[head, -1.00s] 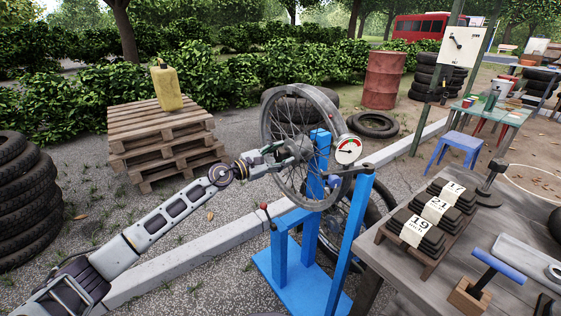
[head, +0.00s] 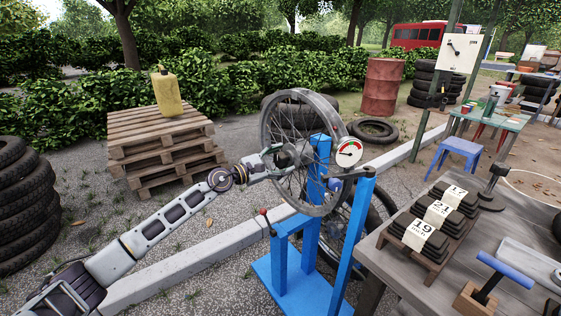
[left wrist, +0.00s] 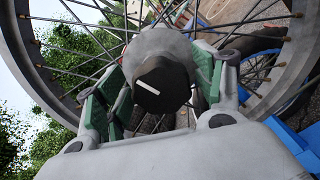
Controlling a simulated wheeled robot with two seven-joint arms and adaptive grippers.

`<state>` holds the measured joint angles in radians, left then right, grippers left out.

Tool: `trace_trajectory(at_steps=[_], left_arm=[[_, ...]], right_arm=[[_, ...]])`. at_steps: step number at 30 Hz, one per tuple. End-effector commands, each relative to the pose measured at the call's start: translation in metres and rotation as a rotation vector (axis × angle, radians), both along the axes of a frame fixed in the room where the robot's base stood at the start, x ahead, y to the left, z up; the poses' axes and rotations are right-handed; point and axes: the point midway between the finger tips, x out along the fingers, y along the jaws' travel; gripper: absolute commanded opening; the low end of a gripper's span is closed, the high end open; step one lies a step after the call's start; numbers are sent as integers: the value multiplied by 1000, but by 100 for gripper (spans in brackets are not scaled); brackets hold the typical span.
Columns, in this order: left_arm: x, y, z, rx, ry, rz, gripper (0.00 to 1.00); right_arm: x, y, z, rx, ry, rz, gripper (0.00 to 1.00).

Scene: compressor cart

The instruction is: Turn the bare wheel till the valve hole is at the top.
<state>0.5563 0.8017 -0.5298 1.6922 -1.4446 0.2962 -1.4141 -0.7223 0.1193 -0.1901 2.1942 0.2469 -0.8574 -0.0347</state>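The bare spoked wheel (head: 268,130) is mounted upright on the blue stand (head: 290,262), with no tire on its rim. My left gripper (head: 281,152) is at the near end of its hub. In the left wrist view, the green-padded fingers (left wrist: 160,90) lie on both sides of the grey hub (left wrist: 158,48) and its dark end cap (left wrist: 163,84), which bears a white mark. I cannot tell whether the pads press on the hub. The rim (left wrist: 292,60) shows behind. I cannot make out the valve hole. My right gripper is not in view.
A dial gauge (head: 349,152) is beside the wheel's right edge. The workbench (head: 400,262) at right holds dark blocks (head: 436,215) labelled 17, 21 and 19. Pallets (head: 165,143) with a yellow can (head: 166,92) stand behind my left arm. A low concrete curb (head: 185,268) runs beneath it.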

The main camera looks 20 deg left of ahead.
Motion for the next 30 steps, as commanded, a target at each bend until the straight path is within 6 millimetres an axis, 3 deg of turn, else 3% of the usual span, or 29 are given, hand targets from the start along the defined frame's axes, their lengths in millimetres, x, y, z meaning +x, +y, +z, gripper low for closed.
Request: trace_trajectory(at_steps=[16,30], left_arm=[[-4,4,0,0,0,1,72],[-31,25,-1,0,1,1,72]], right_arm=[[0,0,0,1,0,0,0],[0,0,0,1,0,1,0]])
